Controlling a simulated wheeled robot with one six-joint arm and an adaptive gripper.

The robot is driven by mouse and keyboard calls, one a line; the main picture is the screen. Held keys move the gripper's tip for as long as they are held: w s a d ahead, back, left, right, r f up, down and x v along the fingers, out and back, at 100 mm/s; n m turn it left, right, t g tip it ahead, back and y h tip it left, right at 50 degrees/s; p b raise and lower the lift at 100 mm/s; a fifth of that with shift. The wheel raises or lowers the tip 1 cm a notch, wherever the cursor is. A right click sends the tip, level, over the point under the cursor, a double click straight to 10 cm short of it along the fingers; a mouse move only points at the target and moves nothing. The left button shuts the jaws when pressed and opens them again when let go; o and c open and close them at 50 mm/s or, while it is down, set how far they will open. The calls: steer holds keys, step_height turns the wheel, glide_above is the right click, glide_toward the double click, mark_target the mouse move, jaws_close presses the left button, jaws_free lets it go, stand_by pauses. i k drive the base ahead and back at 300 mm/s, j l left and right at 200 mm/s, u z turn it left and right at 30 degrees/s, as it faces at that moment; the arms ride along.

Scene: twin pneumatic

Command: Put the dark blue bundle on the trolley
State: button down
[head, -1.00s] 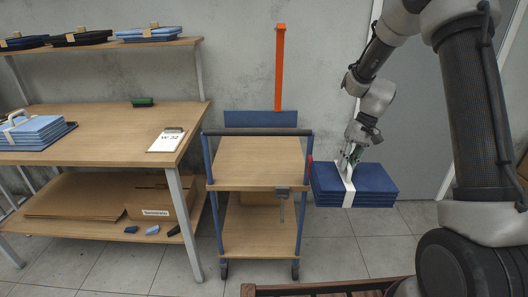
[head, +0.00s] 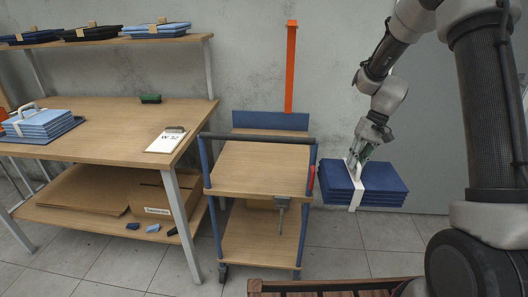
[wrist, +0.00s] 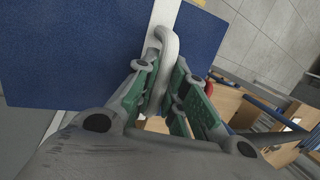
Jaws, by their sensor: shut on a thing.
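The dark blue bundle (head: 385,185) is a stack of flat dark blue pieces with a white band and a handle on top. My gripper (head: 356,160) is shut on that handle and holds the bundle in the air, to the right of the trolley. In the wrist view my gripper (wrist: 160,95) has its green fingers on both sides of the pale handle, with the dark blue bundle (wrist: 70,55) behind. The trolley (head: 262,170) has a wooden top shelf, a lower shelf and blue posts. Its top shelf is bare.
A wooden workbench (head: 100,125) stands left of the trolley, with a light blue bundle (head: 38,124), a clipboard (head: 166,140) and a green block (head: 151,99). An orange post (head: 291,65) rises behind the trolley. A wooden slatted edge (head: 325,287) lies in front.

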mark_target(268, 154)
steer(key=i+l+u, duration=0.2)
steer(key=i+l, duration=0.3)
steer(key=i, duration=0.15)
steer(key=i+l+u, duration=0.15)
steer(key=i+u, duration=0.15)
steer(key=i+j+u, duration=0.25)
steer(key=u, duration=0.2)
steer(key=j, duration=0.1)
